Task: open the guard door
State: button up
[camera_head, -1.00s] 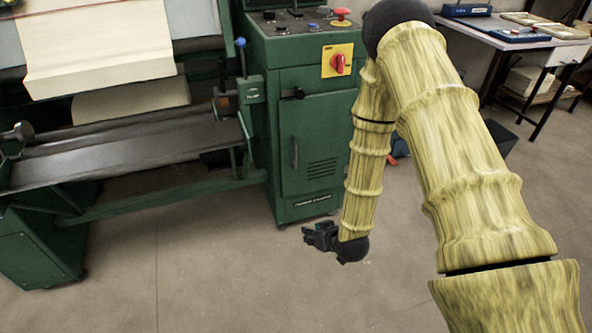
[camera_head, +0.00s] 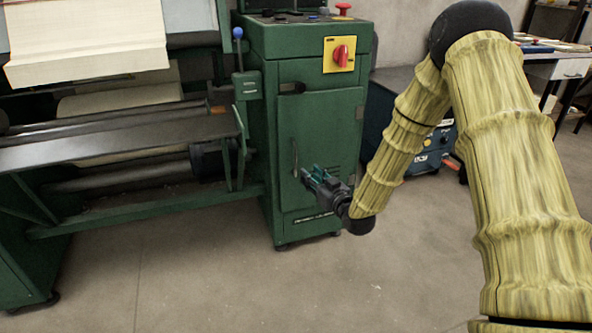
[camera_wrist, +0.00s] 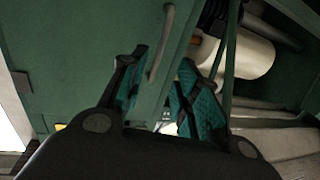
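The door (camera_head: 325,125) is a green panel on the front of the green machine cabinet, and it looks closed. Its slim vertical handle (camera_head: 295,158) is near the door's left edge. My gripper (camera_head: 308,176) is in front of the door's lower part, just right of and below the handle in the head view. In the wrist view, my gripper (camera_wrist: 162,60) is open, its teal finger pads spread apart. The handle (camera_wrist: 161,45) shows between and beyond the fingertips there. I cannot tell whether a finger touches it.
A yellow plate with a red rotary switch (camera_head: 341,55) is above the door. Left of the cabinet are a blue-knobbed lever (camera_head: 238,34) and the machine's rollers and tray (camera_head: 120,140). A dark blue unit (camera_head: 428,145) stands to the right. The floor in front is clear.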

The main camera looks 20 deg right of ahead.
aim_at(296, 161)
jog(key=b+x, duration=0.4)
jog(key=x, duration=0.7)
grip_shut()
